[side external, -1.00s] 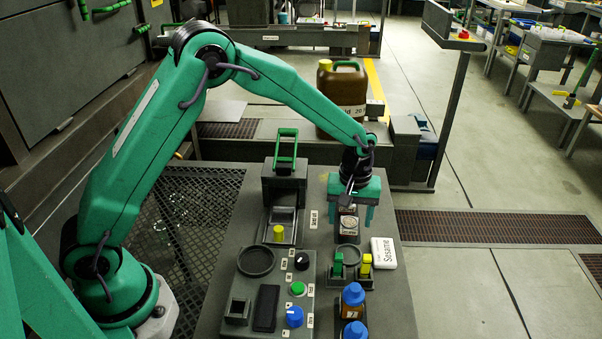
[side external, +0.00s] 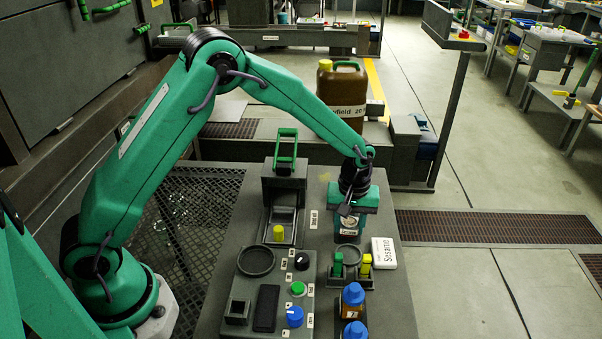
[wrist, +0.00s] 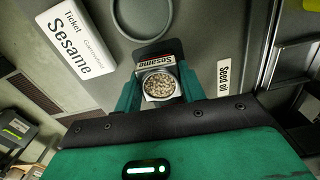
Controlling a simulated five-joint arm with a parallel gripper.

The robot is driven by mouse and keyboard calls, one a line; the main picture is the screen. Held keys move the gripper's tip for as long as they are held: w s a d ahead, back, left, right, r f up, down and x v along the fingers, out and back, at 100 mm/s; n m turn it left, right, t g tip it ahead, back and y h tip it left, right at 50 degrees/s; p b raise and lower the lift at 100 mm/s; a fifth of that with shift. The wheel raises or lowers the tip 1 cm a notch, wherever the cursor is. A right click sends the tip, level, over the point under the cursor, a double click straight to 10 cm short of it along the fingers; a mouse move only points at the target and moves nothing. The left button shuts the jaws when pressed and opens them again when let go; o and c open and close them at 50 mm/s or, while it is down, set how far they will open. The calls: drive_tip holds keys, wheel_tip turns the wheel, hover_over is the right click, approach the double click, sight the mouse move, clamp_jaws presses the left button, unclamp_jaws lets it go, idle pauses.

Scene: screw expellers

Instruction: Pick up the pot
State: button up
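The pot (wrist: 161,84) is a small container with speckled seeds in its round top and a Sesame label on its side. In the wrist view it sits between the two fingers of my gripper (wrist: 161,93). The fingers look open, one on each side; I cannot tell whether they touch it. In the side view my gripper (side external: 354,217) is down over the pot (side external: 349,226), hiding its upper part. Its labelled front shows below the fingers, and it stands on the grey bench.
A white Sesame ticket (side external: 384,252) lies to the right. A round recess (side external: 349,254) with green and yellow blocks beside it is in front. Blue-capped bottles (side external: 353,295) stand nearer. A control panel (side external: 269,315) and the press (side external: 284,185) are to the left.

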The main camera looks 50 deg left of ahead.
sight(350, 223)
drive_tip(key=shift+c, duration=1)
drive_tip(key=shift+r, duration=0.2)
drive_tip(key=shift+r, duration=0.55)
drive_tip(key=r, duration=0.3)
drive_tip(key=shift+s+d+r, duration=0.1)
drive_tip(key=shift+s+d, duration=0.15)
drive_tip(key=shift+d, duration=0.05)
drive_tip(key=s+d+r, duration=0.6)
drive_tip(key=s+d, duration=0.1)
drive_tip(key=shift+s+d+r, duration=0.2)
drive_tip(key=shift+s+d, duration=0.15)
drive_tip(key=shift+d, duration=0.05)
drive_tip(key=shift+a, duration=0.1)
drive_tip(key=s+a+f, duration=0.1)
drive_tip(key=a+f, duration=0.1)
drive_tip(key=a, duration=2)
drive_tip(key=shift+f+n, duration=0.15)
drive_tip(key=shift+n, duration=0.25)
